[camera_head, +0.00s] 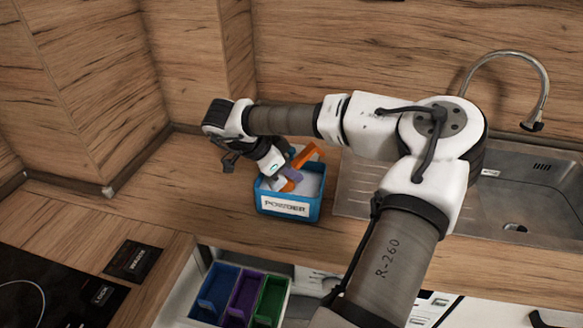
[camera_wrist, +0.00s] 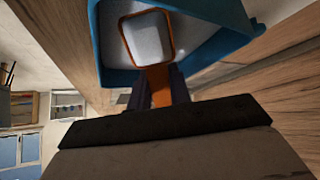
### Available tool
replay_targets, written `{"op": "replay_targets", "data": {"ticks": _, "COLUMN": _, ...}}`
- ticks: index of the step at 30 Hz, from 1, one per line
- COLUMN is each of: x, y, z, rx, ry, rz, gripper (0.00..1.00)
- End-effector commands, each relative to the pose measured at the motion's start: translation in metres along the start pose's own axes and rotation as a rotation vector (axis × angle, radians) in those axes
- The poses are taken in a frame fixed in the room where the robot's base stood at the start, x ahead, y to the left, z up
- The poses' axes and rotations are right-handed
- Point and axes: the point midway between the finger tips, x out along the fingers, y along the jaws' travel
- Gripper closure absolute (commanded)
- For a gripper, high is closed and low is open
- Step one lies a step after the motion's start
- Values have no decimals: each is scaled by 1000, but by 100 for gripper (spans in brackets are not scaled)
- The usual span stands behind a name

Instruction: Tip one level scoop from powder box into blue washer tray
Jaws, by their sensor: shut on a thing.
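The blue powder box (camera_head: 270,203), with a white POWDER label, stands on the counter and holds pale powder. My gripper (camera_head: 284,180) points down into its opening. It is shut on the handle of the orange scoop (camera_head: 307,154). In the wrist view the scoop (camera_wrist: 160,85) has its handle between my fingers (camera_wrist: 157,92), and its square bowl is full of whitish powder. The bowl is over or inside the box (camera_wrist: 95,45); I cannot tell whether it touches the powder. The blue washer tray (camera_head: 215,292) is the leftmost compartment in the open drawer below the counter.
Purple (camera_head: 243,295) and green (camera_head: 270,300) compartments sit right of the blue one. A sink (camera_head: 530,195) with a curved tap (camera_head: 540,90) is at right. A dark hob (camera_head: 50,290) is at lower left. The counter left of the box is clear.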

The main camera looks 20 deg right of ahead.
Motion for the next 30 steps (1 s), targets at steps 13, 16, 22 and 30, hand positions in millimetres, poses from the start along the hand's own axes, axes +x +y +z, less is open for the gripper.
{"op": "replay_targets", "data": {"ticks": 13, "x": -8, "y": 0, "z": -14, "rx": 1, "ry": -114, "rz": 0, "gripper": 98}}
{"op": "replay_targets", "data": {"ticks": 16, "x": -9, "y": 0, "z": -17, "rx": 2, "ry": -144, "rz": -1, "gripper": 98}}
{"op": "replay_targets", "data": {"ticks": 22, "x": -11, "y": 0, "z": -22, "rx": 1, "ry": -205, "rz": -1, "gripper": 98}}
{"op": "replay_targets", "data": {"ticks": 30, "x": -14, "y": 0, "z": -29, "rx": 2, "ry": -287, "rz": -2, "gripper": 98}}
